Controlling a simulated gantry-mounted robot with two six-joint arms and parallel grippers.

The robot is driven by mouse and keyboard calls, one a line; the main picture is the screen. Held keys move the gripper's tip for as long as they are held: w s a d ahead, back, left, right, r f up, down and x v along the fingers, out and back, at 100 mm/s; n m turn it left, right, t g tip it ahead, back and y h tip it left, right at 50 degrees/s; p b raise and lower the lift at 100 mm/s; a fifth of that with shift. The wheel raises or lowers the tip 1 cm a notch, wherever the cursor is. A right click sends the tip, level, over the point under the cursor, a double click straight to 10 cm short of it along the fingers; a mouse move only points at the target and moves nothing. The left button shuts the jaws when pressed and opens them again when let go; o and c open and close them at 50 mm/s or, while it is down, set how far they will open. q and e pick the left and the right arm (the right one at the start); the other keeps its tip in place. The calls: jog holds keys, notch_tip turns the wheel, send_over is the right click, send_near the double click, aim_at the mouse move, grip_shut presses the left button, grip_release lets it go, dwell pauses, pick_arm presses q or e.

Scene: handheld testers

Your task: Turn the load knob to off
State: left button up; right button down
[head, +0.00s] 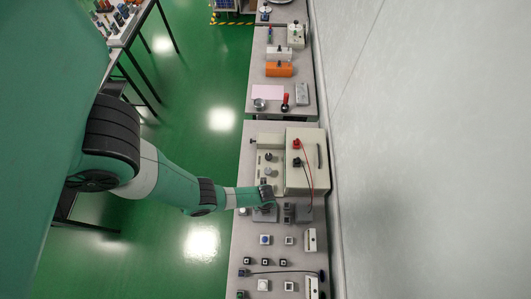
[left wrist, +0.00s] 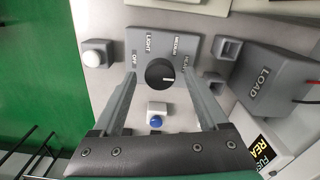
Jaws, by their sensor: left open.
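The load knob is a round black dial (left wrist: 160,72) on a grey panel (left wrist: 140,45) with the labels OFF, LIGHT, MEDIUM and HEAVY, the last partly hidden. Its white mark points to the right, on the side of the HEAVY label. In the left wrist view my left gripper (left wrist: 161,84) is open. Its fingers lie to the left and right of the knob with gaps on both sides; whether the tips reach its depth I cannot tell. In the head view my left gripper (head: 267,197) is over the bench and the knob cannot be made out. My right gripper is not in view.
A grey box marked LOAD (left wrist: 268,82) stands to the right of the panel. A white button (left wrist: 95,56) and a blue button (left wrist: 156,121) are close to the fingers. In the head view a beige tester (head: 303,148) with red and black leads is beyond the gripper.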

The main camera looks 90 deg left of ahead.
pick_arm(q)
grip_shut()
dwell(0.3)
